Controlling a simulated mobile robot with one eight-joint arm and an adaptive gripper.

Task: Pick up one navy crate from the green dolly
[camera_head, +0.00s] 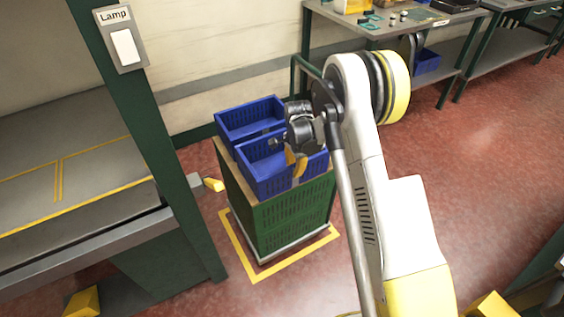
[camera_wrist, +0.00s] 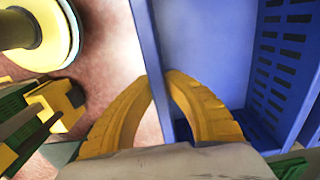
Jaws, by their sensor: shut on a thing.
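The green dolly (camera_head: 290,218) stands on the red floor and has slatted sides. Two navy crates sit on top, a rear crate (camera_head: 248,117) and a front crate (camera_head: 262,178). My gripper (camera_head: 298,168) is at the right side of the front crate, and my arm hides part of that area. In the wrist view, my yellow fingers (camera_wrist: 162,88) are shut on a crate wall (camera_wrist: 147,45), one finger on each side of it. The crate's inside and its slotted far wall lie to the right. I cannot tell whether the crate is lifted.
A yellow floor outline (camera_head: 262,273) surrounds the dolly. A green post with a lamp switch (camera_head: 125,47) and a grey workbench (camera_head: 75,150) stand at left. A shelf table (camera_head: 400,25) is at the back right.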

